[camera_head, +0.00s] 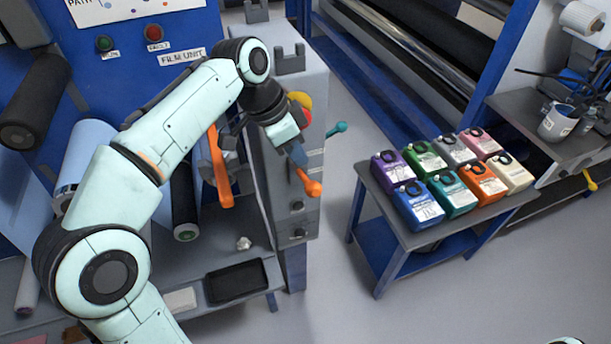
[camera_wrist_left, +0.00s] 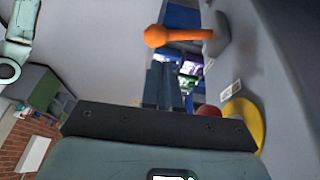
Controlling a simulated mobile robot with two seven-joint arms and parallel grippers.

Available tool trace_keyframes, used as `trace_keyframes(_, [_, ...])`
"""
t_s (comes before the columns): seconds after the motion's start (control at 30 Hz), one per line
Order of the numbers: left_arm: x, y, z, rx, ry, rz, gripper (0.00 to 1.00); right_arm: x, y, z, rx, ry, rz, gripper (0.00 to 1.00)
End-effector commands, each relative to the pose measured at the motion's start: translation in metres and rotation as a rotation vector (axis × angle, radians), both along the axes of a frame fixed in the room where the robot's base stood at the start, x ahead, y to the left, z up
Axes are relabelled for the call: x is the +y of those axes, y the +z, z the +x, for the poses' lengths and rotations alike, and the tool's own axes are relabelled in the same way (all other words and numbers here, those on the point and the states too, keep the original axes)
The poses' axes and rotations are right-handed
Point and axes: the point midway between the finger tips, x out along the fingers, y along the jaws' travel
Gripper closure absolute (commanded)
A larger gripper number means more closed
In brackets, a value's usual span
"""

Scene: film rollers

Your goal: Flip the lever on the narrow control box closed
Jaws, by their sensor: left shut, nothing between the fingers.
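The narrow control box (camera_head: 296,212) is a tall grey cabinet at the centre of the head view. An orange lever (camera_head: 308,184) with a round knob sticks out from it toward the lower right. The lever also shows in the left wrist view (camera_wrist_left: 180,36), extending left from a grey mount, just beyond the fingers. My left gripper (camera_head: 299,158) is shut and empty, just above the lever in the head view; its fingers show in the wrist view (camera_wrist_left: 172,75). I cannot tell whether they touch the lever. My right gripper is out of view.
A teal-knobbed lever (camera_head: 337,130) and a red and yellow button (camera_head: 303,104) are close by. A larger orange handle (camera_head: 220,178) hangs to the left. A table (camera_head: 391,238) with several coloured bottles stands right, with clear floor between.

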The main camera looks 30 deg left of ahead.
Motion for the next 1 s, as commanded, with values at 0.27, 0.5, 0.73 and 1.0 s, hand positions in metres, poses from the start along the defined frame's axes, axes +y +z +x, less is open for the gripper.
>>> trace_keyframes(0.27, [-0.013,-0.046,0.005,0.003,0.001,0.000,1.00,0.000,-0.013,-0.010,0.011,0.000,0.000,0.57])
trace_keyframes(0.5, [-0.016,-0.057,0.006,-0.001,0.002,0.000,1.00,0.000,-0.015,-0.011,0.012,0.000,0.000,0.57])
trace_keyframes(0.73, [-0.016,-0.057,0.006,-0.001,0.002,0.000,1.00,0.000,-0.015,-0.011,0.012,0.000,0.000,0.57])
trace_keyframes(1.0, [-0.019,-0.061,0.004,-0.017,0.000,0.019,1.00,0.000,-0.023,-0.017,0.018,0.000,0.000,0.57])
